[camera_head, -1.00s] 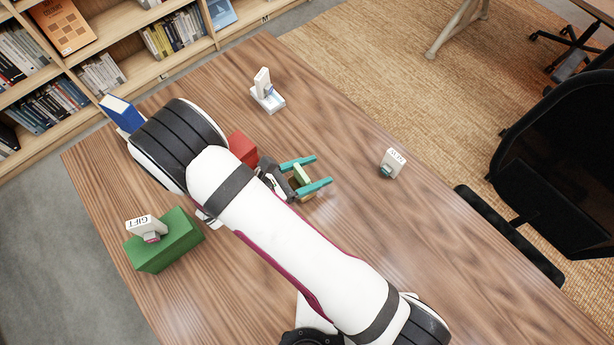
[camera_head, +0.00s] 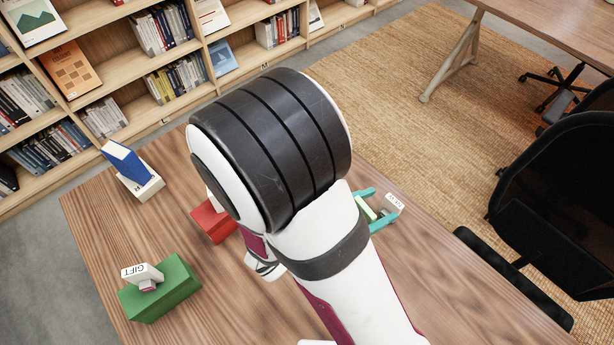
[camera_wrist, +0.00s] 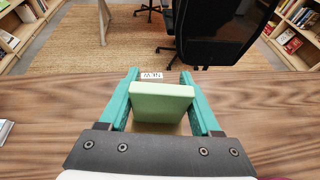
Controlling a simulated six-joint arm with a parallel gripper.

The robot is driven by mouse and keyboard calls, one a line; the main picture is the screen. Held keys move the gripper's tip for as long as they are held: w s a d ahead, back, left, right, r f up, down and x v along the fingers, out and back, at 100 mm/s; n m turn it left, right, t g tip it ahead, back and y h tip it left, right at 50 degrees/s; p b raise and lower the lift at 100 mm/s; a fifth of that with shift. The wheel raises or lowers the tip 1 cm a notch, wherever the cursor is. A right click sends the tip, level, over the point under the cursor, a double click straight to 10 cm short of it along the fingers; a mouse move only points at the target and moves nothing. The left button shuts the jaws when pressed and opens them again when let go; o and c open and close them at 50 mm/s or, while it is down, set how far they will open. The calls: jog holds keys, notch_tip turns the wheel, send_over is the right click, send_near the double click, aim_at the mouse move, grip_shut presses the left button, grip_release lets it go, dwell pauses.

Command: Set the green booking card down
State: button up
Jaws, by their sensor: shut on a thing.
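My gripper (camera_head: 384,205) has teal fingers and is shut on the pale green booking card (camera_head: 366,209). In the wrist view, the card (camera_wrist: 162,101) is upright between the fingers, its broad pale face toward the camera. A small white sign with lettering (camera_head: 394,201) stands just beyond the fingertips on the table (camera_head: 455,270). It shows behind the card in the wrist view (camera_wrist: 151,75). I cannot tell whether the card's lower edge touches the table. My arm covers much of the table in the head view.
A green block (camera_head: 165,290) beside a GIFT sign (camera_head: 142,272) is at the left. A red block (camera_head: 212,222) is partly behind my arm. A blue book (camera_head: 125,160) sits on a white stand (camera_head: 150,188) at the back left. A black chair (camera_head: 560,190) is beyond the table's right edge.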

jog(key=w+a+n+t+y, duration=0.6)
jog(key=w+a+n+y, duration=0.45)
jog(key=w+a, duration=1.4)
jog(key=shift+g, duration=0.3)
jog(key=s+a+f, duration=0.1)
jog(key=a+f, duration=0.2)
jog(key=a, duration=0.1)
jog(key=s+a+f, duration=0.1)
jog(key=a+f, duration=0.6)
jog(key=a, duration=0.2)
jog(key=shift+s+a+f, duration=0.1)
jog(key=shift+s+f, duration=0.2)
jog(key=shift+s, duration=0.1)
jog(key=shift+f, duration=0.2)
jog(key=o, duration=1.4)
jog(key=shift+o, duration=0.2)
